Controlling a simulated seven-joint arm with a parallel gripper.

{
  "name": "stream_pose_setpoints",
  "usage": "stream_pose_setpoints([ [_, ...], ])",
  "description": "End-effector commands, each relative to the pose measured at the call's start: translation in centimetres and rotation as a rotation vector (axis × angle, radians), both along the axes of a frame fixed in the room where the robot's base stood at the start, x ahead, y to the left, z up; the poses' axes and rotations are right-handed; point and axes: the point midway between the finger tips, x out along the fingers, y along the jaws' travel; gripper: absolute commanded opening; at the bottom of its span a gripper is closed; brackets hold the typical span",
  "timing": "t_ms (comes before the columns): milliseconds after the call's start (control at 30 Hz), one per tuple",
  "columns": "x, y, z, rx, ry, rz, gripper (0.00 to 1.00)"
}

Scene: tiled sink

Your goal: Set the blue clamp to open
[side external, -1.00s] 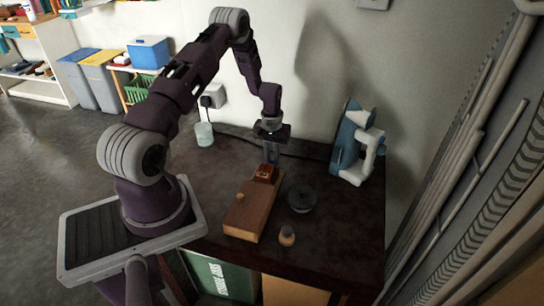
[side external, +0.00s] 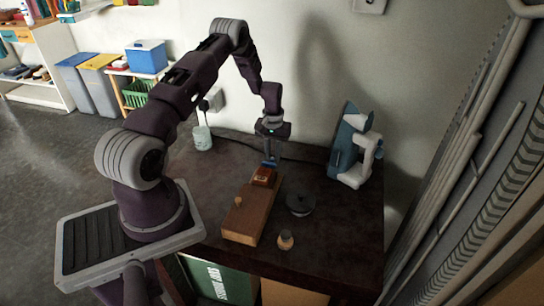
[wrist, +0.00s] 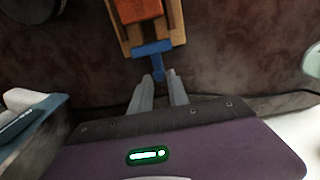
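The blue clamp (wrist: 152,50) shows in the wrist view as a T-shaped blue piece at the end of a wooden box (wrist: 177,38). Its short stem points toward my gripper. In the side view the clamp (side external: 270,163) is a small blue patch at the box's far end, partly hidden by my fingers. My gripper (wrist: 160,78) has its two grey fingers apart, with the tips close to either side of the stem. Contact with the stem cannot be made out. The wooden box (side external: 250,216) lies on the dark table with a red-brown block (side external: 264,176) at its far end.
A dark round lidded object (side external: 300,202) and a small wooden knobbed piece (side external: 285,240) stand right of the box. A teal and white machine (side external: 350,150) stands at the back right. A pale cup (side external: 202,138) is at the back left. The wall is close behind.

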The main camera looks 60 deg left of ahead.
Motion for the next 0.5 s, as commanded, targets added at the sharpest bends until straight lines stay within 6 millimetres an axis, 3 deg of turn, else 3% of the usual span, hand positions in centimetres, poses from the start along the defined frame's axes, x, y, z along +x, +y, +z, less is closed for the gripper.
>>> stream_pose_setpoints([
  [67, -0.1, 0.0, 0.0, -0.001, 0.001, 0.000, 0.38],
  [367, -0.2, -0.2, 0.0, -0.004, 0.006, 0.000, 0.38],
  [500, -0.1, -0.1, 2.2, -0.002, 0.004, -0.001, 0.38],
])
